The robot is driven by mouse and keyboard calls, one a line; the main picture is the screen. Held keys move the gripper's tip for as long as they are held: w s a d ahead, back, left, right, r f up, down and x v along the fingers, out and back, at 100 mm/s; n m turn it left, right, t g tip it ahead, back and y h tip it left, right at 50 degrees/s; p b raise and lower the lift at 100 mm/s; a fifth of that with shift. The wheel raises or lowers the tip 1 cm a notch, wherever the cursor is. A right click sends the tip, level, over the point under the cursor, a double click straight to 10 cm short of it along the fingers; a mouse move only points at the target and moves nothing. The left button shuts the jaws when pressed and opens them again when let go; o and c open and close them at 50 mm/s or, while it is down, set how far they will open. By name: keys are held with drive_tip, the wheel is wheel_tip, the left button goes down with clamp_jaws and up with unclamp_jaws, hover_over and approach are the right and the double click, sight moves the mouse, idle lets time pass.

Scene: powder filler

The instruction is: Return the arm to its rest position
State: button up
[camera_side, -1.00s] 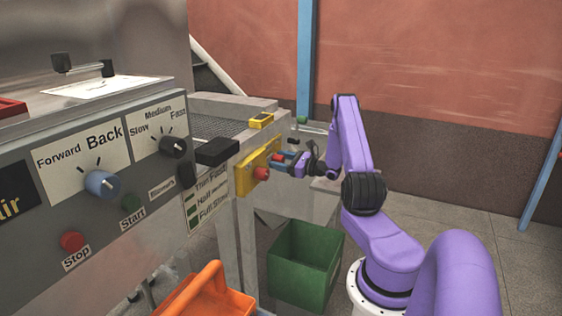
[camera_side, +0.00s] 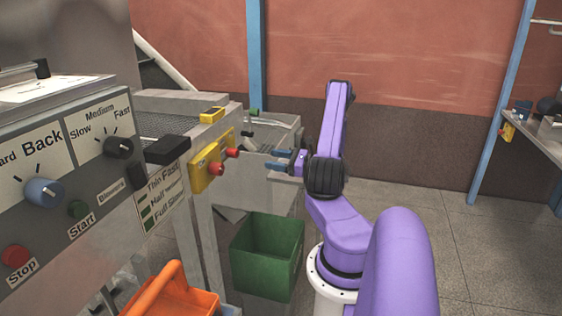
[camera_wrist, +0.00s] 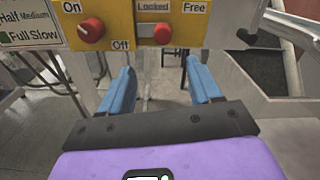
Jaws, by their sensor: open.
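My arm is purple with black joints. My gripper (camera_side: 272,160) has two blue fingers, spread apart and empty. It is to the right of the yellow panel (camera_side: 199,182) with two red knobs, and a gap shows between fingers and knobs. In the wrist view the open gripper (camera_wrist: 158,75) has nothing between its fingers. Ahead are the On/Off knob (camera_wrist: 91,30) and the Locked/Free knob (camera_wrist: 162,34), both clear of the fingers.
A green bin (camera_side: 266,262) stands on the floor below my gripper. An orange container (camera_side: 185,300) is at the front. The machine's control panel (camera_side: 75,170) fills the left. A bench (camera_side: 545,140) is at the far right. Floor right of my arm is clear.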

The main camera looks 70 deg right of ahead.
drive_tip(key=shift+s, duration=0.9)
drive_tip(key=w+a+r+n+g+y, duration=0.25)
drive_tip(key=w+a+n+y, duration=0.2)
drive_tip(key=a, duration=0.35)
drive_tip(key=w+a+r+n+g+y, duration=0.1)
drive_tip(key=w+a+n+g+y, duration=0.3)
drive_tip(key=a, duration=0.3)
drive_tip(key=w+a+r+n+g+y, duration=0.1)
drive_tip(key=w+a+n+g+y, duration=0.1)
drive_tip(key=a+n+g+y, duration=0.45)
drive_tip(key=s+a+r+n+g+h, duration=0.1)
drive_tip(key=s+a+n+g+h, duration=0.15)
drive_tip(key=a+n+g, duration=0.4)
drive_tip(key=s+a+r+n+g+h, duration=0.1)
drive_tip(key=s+a+n+h, duration=0.15)
drive_tip(key=a, duration=0.75)
drive_tip(key=s+a+r+n+t+h, duration=0.1)
drive_tip(key=s+a+n+h, duration=0.3)
drive_tip(key=s+n, duration=0.4)
drive_tip(key=s+a+r+n+t+h, duration=0.1)
drive_tip(key=s+a+n+h, duration=0.4)
drive_tip(key=n, duration=0.9)
drive_tip(key=s+r, duration=0.1)
drive_tip(key=s, duration=0.1)
drive_tip(key=shift+s+a+r+t+h, duration=0.3)
drive_tip(key=shift+s+a+t, duration=0.05)
drive_tip(key=shift+s+a, duration=0.05)
